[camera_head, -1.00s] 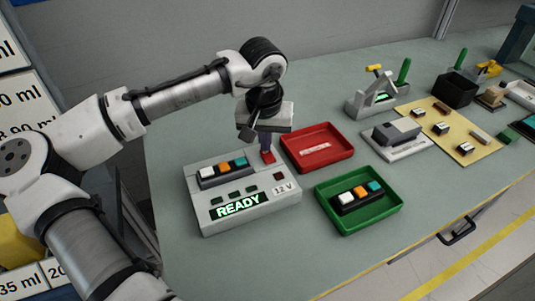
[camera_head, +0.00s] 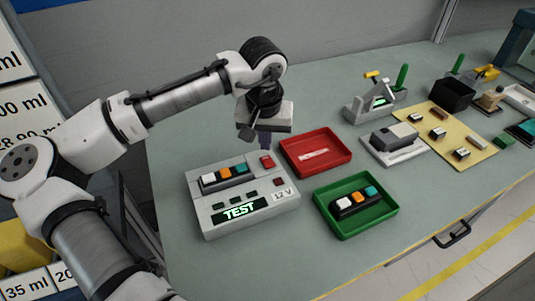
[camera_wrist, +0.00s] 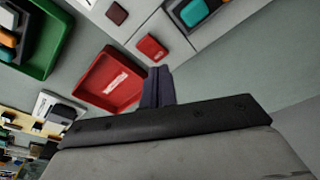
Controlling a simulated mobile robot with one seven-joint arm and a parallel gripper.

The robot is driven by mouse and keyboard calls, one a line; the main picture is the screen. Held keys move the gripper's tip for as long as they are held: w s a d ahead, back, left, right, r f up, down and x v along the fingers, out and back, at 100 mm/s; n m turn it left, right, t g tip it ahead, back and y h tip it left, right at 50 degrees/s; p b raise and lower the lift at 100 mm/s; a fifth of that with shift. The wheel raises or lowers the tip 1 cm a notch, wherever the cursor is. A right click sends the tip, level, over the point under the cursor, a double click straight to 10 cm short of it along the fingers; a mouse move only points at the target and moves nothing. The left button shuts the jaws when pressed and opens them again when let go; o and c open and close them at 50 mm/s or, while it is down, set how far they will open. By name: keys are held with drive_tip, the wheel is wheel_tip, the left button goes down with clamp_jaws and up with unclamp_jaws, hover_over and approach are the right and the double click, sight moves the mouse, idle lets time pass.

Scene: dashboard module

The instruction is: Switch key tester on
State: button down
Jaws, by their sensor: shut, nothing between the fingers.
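The key tester (camera_head: 250,205) is a light grey box on the bench, with a key block of white, orange and teal keys (camera_head: 224,173) in its top. Its display (camera_head: 239,210) reads "TEST" in lit letters. A red rocker switch (camera_head: 267,162) sits at the tester's far right corner; it also shows in the wrist view (camera_wrist: 151,49). My gripper (camera_head: 264,139) is shut and empty, just above and behind the red switch and apart from it. In the wrist view its dark fingers (camera_wrist: 158,85) point toward the switch.
A red tray (camera_head: 335,158) with a white label lies right of the tester. A green tray (camera_head: 375,221) in front of it holds another key block (camera_head: 355,201). A yellow board (camera_head: 468,158) with small parts, a grey device (camera_head: 394,143) and a toggle clamp fixture (camera_head: 377,98) stand farther right.

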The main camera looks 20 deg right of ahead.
sight(265, 158)
wheel_tip(265, 158, up, 4)
drive_tip(key=p, duration=0.3)
drive_tip(key=shift+r, duration=0.1)
idle(0.5)
